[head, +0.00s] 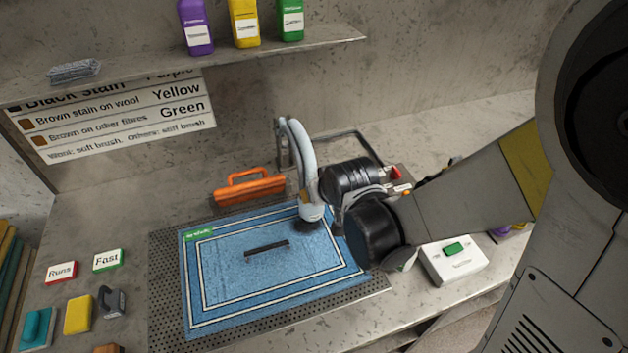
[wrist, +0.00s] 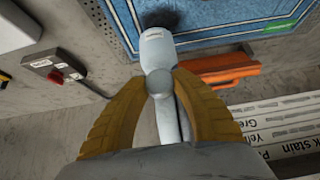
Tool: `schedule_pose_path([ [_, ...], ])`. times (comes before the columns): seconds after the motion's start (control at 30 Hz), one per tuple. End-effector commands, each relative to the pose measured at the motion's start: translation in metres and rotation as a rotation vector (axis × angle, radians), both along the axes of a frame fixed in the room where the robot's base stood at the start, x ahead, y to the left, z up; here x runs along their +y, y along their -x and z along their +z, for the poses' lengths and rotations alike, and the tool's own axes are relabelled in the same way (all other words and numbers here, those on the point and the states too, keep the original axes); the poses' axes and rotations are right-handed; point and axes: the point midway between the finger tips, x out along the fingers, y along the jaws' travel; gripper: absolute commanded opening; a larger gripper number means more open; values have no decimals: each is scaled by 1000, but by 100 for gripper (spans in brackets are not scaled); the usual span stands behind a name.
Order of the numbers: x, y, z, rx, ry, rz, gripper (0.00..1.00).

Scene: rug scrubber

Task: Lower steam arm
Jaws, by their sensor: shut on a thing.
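The steam arm (head: 304,146) is a pale grey curved tube that rises behind the rug and bends down to a head (head: 312,212) with a dark underside, at the rug's upper right. In the wrist view its head (wrist: 156,45) is close to a dark patch on the blue rug (wrist: 205,20); I cannot tell whether it touches. My gripper (wrist: 160,82) has its two tan fingers closed around a round grey part of the steam arm. In the head view my wrist hides most of the fingers.
An orange-handled tool (head: 250,188) lies behind the rug. A box with a red switch (wrist: 55,75) and a white box with a green button (head: 453,248) stand nearby. A shelf (head: 180,62) with bottles hangs above. Cards and small tools lie at left.

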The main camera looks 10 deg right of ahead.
Motion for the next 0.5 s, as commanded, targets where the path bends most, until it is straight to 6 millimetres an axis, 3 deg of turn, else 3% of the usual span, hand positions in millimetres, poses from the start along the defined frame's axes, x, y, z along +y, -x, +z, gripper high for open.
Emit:
schedule_pose_path([
  [0.13, 0, 2, -12, 5, 1, 0, 0],
  [0.5, -1, 3, -15, 8, 2, 0, 0],
])
